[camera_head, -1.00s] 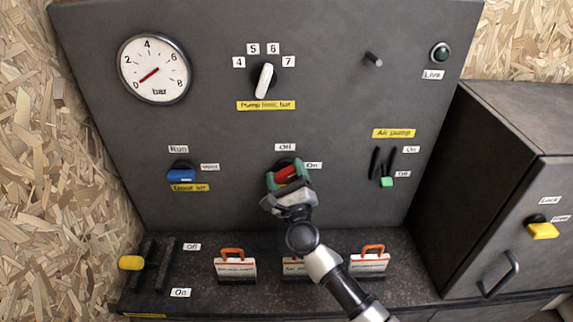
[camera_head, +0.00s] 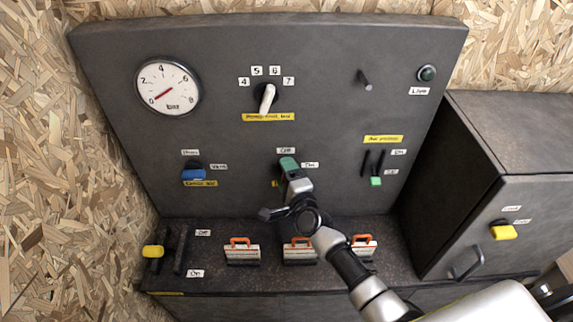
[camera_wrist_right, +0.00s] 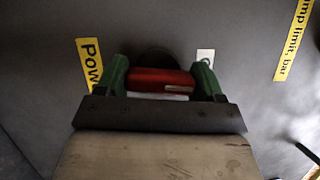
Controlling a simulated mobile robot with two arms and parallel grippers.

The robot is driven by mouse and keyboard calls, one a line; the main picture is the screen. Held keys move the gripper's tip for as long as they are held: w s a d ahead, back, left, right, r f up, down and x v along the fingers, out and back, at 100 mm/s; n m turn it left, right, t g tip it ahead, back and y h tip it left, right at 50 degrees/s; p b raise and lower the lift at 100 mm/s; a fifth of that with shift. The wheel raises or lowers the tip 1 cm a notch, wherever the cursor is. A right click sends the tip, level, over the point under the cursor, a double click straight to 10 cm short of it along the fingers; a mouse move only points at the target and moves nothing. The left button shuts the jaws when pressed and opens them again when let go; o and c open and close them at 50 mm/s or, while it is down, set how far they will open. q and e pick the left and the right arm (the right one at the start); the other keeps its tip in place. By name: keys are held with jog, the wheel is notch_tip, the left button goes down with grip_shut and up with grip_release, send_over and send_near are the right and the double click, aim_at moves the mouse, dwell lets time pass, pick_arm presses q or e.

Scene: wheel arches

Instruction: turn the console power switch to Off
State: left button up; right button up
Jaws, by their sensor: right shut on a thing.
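The console power switch has a red handle (camera_wrist_right: 162,80), seen in the right wrist view with its dark round base behind it. My right gripper (camera_wrist_right: 166,82) is shut on this handle, one green finger on each side. In the head view the right gripper (camera_head: 289,167) covers the switch at the middle of the grey panel, so the handle is hidden and its exact angle cannot be told there. The Off label (camera_head: 286,150) is just above the gripper, and the On label (camera_head: 310,165) is to its right. My left gripper is not in view.
A blue switch (camera_head: 193,171) is left of the gripper. The white-handled selector (camera_head: 267,97) is above, and the green-tipped lever (camera_head: 376,181) is to the right. Several orange-handled tags, including one (camera_head: 242,253), stand on the ledge below. A cabinet (camera_head: 470,200) borders the right side.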

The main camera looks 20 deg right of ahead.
jog(key=shift+n+p, duration=0.7)
jog(key=shift+f+g, duration=0.1)
jog(key=shift+g, duration=0.2)
jog(key=o, duration=0.9)
jog(key=shift+o, duration=0.2)
jog(key=s+d+b, duration=0.1)
jog(key=s, duration=0.9)
jog(key=shift+s, duration=0.4)
